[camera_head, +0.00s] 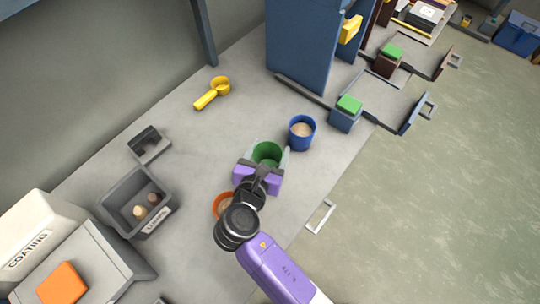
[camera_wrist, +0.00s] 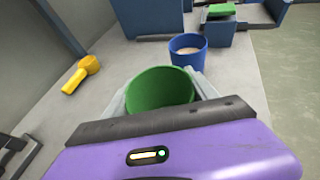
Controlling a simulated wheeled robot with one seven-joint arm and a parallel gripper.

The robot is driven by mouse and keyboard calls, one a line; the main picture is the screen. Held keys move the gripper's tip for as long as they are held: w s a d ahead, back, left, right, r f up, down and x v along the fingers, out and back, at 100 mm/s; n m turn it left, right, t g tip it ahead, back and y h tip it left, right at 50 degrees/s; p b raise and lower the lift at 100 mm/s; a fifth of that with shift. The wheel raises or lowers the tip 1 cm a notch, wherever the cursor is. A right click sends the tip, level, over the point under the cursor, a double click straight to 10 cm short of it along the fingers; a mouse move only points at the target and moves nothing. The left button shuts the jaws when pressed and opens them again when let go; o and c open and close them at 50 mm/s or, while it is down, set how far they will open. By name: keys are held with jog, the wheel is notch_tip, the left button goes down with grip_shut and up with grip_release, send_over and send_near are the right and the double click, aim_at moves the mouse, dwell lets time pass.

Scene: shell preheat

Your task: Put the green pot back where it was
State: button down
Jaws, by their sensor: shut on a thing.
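The green pot (camera_head: 267,153) is between the fingers of my gripper (camera_head: 268,160) in the head view, over the middle of the grey worktop. My gripper is shut on it. In the wrist view the green pot (camera_wrist: 160,89) looks upright and its visible inside looks empty. The gripper body hides its lower front, so I cannot tell whether it touches the worktop.
A blue pot (camera_head: 302,131) with pale contents stands just right of the green pot. An orange pot (camera_head: 221,203) is partly hidden by my arm. A yellow scoop (camera_head: 213,92) lies further back. A grey bin (camera_head: 133,200) with lumps is left. The worktop (camera_head: 190,150) between is clear.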

aim_at(271, 154)
jog(key=shift+f, duration=1.75)
jog(key=shift+f, duration=0.1)
jog(key=shift+c, duration=1.3)
grip_release()
jog(key=shift+s+r, duration=0.1)
jog(key=shift+r, duration=0.1)
jog(key=v, duration=1.1)
jog(key=shift+s+a, duration=0.15)
jog(key=shift+s, duration=0.2)
jog(key=shift+r, duration=0.15)
